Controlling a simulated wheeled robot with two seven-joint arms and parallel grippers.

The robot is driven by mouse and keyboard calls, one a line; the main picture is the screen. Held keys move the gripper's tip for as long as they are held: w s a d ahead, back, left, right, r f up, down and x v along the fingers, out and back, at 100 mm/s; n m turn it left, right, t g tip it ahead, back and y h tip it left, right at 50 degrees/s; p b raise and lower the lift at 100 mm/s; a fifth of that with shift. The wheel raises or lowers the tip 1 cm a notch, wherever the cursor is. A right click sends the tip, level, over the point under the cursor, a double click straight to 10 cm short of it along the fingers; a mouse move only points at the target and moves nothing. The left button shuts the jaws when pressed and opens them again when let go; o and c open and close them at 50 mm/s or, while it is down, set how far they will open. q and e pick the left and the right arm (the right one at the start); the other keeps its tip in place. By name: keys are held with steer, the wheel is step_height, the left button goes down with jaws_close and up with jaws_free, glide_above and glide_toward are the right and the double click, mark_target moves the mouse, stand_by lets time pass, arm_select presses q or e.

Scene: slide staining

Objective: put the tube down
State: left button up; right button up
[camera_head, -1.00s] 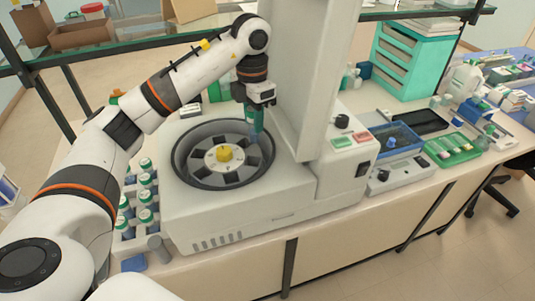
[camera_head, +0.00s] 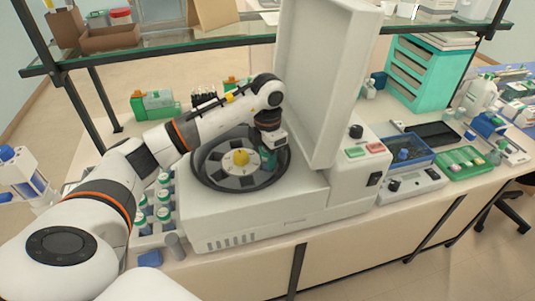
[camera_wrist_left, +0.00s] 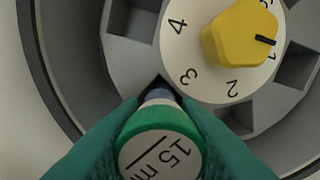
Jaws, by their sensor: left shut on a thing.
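The tube (camera_wrist_left: 160,140) has a green cap marked 15 ml. My left gripper (camera_head: 268,160) is shut on it, with a green finger on each side of the tube in the left wrist view (camera_wrist_left: 160,103). The gripper is down in the open bowl of the centrifuge (camera_head: 255,205), over the right side of the rotor (camera_head: 240,172). The tube's lower end points at a dark rotor slot beside the numbered hub (camera_wrist_left: 195,75); how deep it sits is hidden. A yellow knob (camera_wrist_left: 238,42) stands at the hub's middle. My right gripper is not in view.
The centrifuge's raised lid (camera_head: 325,90) stands just right of my left gripper. Several capped bottles (camera_head: 163,205) stand in a rack to the left. A blue tray (camera_head: 405,153) and a green rack (camera_head: 462,162) lie to the right. A glass shelf (camera_head: 190,45) runs behind.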

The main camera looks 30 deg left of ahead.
arm_select(q)
steer(key=shift+f+b, duration=0.35)
steer(key=shift+f, duration=0.1)
steer(key=o, duration=1)
steer(key=shift+c, duration=0.2)
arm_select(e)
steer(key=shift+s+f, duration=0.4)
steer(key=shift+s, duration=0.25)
arm_select(q)
steer(key=shift+r, duration=0.25)
step_height(320, 180, up, 7)
steer(key=shift+w+r+b, duration=0.1)
steer(key=shift+r+b, duration=0.05)
steer(key=shift+b, duration=0.7)
steer(key=shift+r, duration=2.6)
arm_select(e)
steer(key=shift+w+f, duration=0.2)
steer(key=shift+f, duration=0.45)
arm_select(q)
steer(key=shift+f, duration=0.1)
